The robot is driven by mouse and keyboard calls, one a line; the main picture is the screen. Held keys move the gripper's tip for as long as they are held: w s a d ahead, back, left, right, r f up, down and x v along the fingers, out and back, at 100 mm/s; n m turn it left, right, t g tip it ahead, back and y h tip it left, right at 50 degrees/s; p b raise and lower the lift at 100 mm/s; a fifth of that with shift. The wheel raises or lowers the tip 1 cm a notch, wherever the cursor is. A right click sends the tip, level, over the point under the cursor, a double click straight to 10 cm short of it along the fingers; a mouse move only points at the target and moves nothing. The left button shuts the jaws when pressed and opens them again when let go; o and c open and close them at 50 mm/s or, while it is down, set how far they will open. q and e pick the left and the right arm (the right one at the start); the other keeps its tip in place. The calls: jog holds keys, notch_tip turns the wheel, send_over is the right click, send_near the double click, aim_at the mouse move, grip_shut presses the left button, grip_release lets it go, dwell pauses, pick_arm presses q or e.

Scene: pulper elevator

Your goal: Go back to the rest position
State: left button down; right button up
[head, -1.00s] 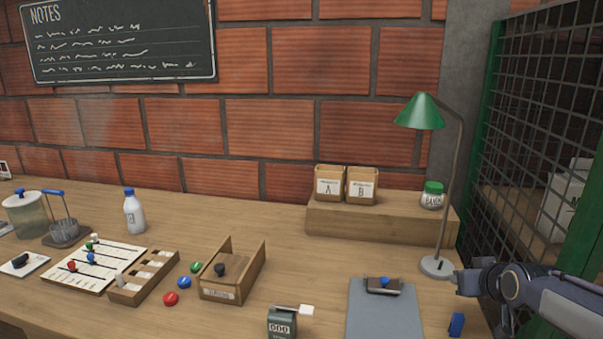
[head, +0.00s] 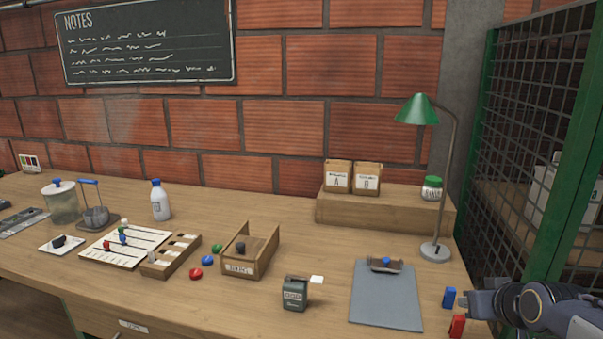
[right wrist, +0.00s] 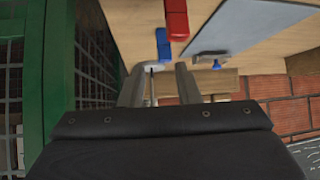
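My right gripper (head: 474,301) is at the right edge of the head view, over the right end of the workbench. In the right wrist view its two fingers (right wrist: 160,78) stand apart with nothing between them. A blue block (head: 449,297) and a red block (head: 457,325) are on the bench just left of this gripper. They also show in the right wrist view as a blue block (right wrist: 163,45) and a red block (right wrist: 176,18). My left gripper is in neither view.
A grey clipboard (head: 386,298) lies left of the blocks, with a green lamp (head: 417,110) behind. A counter (head: 295,293), wooden box (head: 263,260) and bottle (head: 161,201) stand further left. A green-framed mesh cage (head: 545,240) rises close on the right.

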jog(key=s+a+f+g+y, duration=0.1)
jog(key=s+a+f, duration=0.1)
jog(key=s+a, duration=0.45)
jog(key=s+a+f+m+g+y, duration=0.1)
jog(key=s+a+f+g+y, duration=0.15)
jog(key=s, duration=0.75)
jog(key=s+a+f+g+y, duration=0.1)
jog(key=s+a+f, duration=0.1)
jog(key=s+a, duration=0.5)
notch_tip(320, 180, up, 16)
jog(key=s+d+p, duration=0.1)
jog(key=d+p, duration=0.1)
jog(key=p, duration=1.3)
jog(key=shift+s+d+f+p, duration=0.15)
jog(key=shift+f+p, duration=0.05)
jog(key=shift+p, duration=0.15)
